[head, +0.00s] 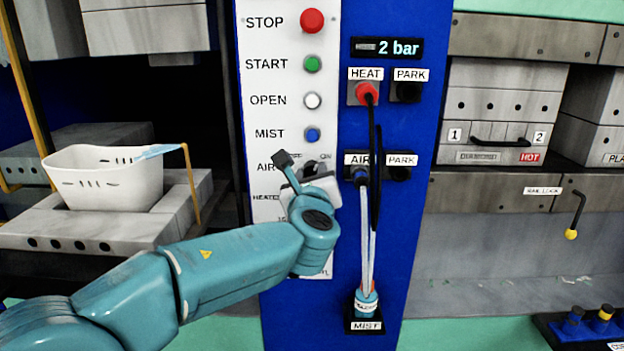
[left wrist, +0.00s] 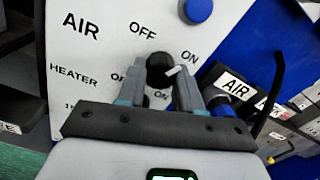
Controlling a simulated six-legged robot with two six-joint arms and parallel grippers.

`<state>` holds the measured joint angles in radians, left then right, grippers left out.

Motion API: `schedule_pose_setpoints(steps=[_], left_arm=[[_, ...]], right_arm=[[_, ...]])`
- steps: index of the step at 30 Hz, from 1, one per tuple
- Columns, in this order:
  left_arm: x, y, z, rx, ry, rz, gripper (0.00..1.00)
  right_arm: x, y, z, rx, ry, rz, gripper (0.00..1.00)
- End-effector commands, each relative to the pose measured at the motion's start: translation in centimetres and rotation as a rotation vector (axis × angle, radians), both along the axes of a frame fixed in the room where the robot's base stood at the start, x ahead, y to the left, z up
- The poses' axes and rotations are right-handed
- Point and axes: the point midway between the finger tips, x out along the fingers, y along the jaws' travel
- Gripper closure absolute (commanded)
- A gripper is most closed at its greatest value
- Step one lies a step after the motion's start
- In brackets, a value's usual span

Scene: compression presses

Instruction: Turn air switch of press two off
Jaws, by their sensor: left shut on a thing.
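The air switch is a black round knob (left wrist: 158,66) with a white pointer on the white control panel (left wrist: 105,40). In the left wrist view its pointer is turned toward the ON label, away from OFF. My left gripper (left wrist: 157,88) is shut on the knob, with one finger on each side. In the head view the left gripper (head: 308,182) reaches the AIR row of the panel (head: 262,60) and hides much of the switch and the rows below. My right gripper is not in view.
Above the switch are a blue MIST button (head: 313,135), a white OPEN button (head: 313,100), a green START button (head: 313,64) and a red STOP button (head: 312,20). Hoses (head: 375,180) hang close to the right. A white basket (head: 105,180) stands at the left.

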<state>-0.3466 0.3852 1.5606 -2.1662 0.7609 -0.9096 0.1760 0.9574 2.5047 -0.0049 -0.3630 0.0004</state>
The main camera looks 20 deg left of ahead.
Motion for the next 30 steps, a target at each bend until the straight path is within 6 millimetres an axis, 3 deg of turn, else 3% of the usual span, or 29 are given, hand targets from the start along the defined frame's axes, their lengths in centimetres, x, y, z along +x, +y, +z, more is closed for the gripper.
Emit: schedule_pose_setpoints(steps=[15, 30], left_arm=[[0.1, -0.1, -0.6, -0.4, -0.117, -0.002, 0.95], [0.1, -0.2, -0.2, -0.801, -0.231, -0.004, 0.95]], right_arm=[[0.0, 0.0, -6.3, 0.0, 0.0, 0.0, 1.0], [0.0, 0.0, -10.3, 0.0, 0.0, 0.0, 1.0]])
